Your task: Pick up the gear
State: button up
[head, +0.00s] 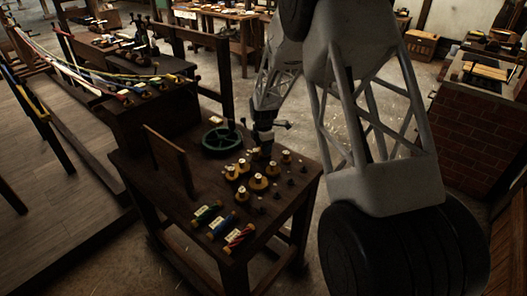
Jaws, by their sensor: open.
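A dark wooden table (170,198) stands in the middle of the head view. Several yellow, round, gear-like pieces with pale tops stand on its right half; one larger yellow gear (259,184) is near the middle of the group. The teeth are too small to make out, so I cannot tell which piece is the gear meant. My gripper (265,153) is open above the far side of the yellow pieces. It is small and dark here, and I cannot tell whether it touches anything.
Three colored spools (222,226) lie along the table's front edge. An upright wooden board (169,160) stands at the left of the table. Small dark pegs stand at the right. A brick block (475,130) stands at the far right. Stretched ropes (65,65) run at upper left.

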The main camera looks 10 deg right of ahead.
dwell(0.4)
jog(key=c, duration=0.9)
jog(key=shift+r, duration=0.15)
jog(key=shift+r, duration=4.9)
jog(key=shift+r, duration=0.15)
jog(key=shift+r, duration=1.8)
